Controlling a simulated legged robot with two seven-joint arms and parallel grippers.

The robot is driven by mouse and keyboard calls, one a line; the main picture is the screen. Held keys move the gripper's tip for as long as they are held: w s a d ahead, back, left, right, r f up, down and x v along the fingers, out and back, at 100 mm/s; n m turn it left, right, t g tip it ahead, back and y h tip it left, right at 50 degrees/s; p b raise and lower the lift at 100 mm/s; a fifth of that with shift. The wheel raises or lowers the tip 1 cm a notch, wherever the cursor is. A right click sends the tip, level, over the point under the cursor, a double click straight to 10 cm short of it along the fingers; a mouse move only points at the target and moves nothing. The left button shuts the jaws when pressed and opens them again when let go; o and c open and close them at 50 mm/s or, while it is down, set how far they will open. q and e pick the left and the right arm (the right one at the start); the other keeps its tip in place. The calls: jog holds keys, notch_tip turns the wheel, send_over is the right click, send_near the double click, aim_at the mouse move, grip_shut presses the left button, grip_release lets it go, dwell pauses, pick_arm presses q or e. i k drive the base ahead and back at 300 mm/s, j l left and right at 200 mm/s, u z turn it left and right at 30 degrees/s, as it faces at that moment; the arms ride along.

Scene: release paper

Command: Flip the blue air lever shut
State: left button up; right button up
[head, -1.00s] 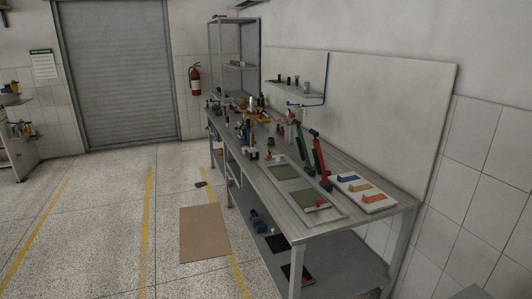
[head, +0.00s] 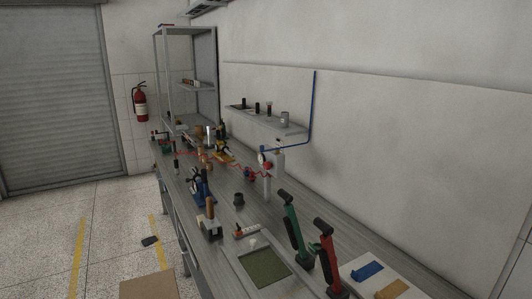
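A blue air pipe (head: 313,105) runs down the wall behind the workbench and bends left toward a small air unit. The air unit (head: 277,160) is pale, with a round gauge (head: 262,156) and a red part (head: 267,169) below it. Blue shows at the top of this unit where the pipe comes in, but the lever is too small to make out, and I cannot tell its position. Neither of my grippers is in view.
The grey workbench (head: 227,245) runs along the wall. Green (head: 291,222) and red (head: 327,252) upright tools stand in front of the air unit. A wall shelf (head: 270,122) holds small items. Open floor (head: 110,235) lies left of the bench.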

aim_at(262, 148)
jog(key=j, duration=0.6)
jog(key=i+j, duration=0.15)
jog(key=j, duration=0.2)
jog(key=i+j, duration=0.15)
jog(key=j, duration=0.25)
jog(key=i+j, duration=0.15)
jog(key=j, duration=0.2)
jog(key=i+j, duration=0.1)
jog(key=j, duration=0.25)
jog(key=i+l, duration=0.1)
jog(key=i, duration=1.25)
